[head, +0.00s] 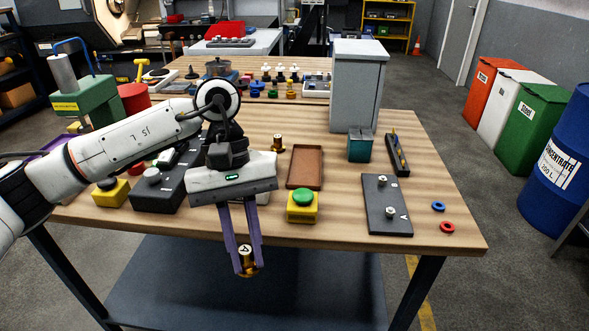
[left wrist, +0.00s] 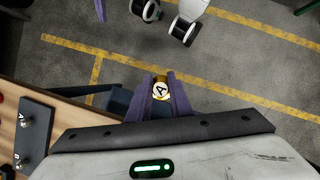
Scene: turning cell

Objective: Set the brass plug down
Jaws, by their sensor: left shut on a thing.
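The brass plug (head: 247,270), with a white top marked "A", is between the purple fingers of my left gripper (head: 248,262). The gripper is shut on it and points down. In the left wrist view the plug (left wrist: 160,91) shows between the fingertips, with floor around it, outside the table's (head: 440,228) front edge. My right gripper is not in view.
Another brass piece (head: 278,144) stands left of the tray. Blue (head: 438,206) and red (head: 447,227) rings lie at right. Bare wood lies along the front edge.

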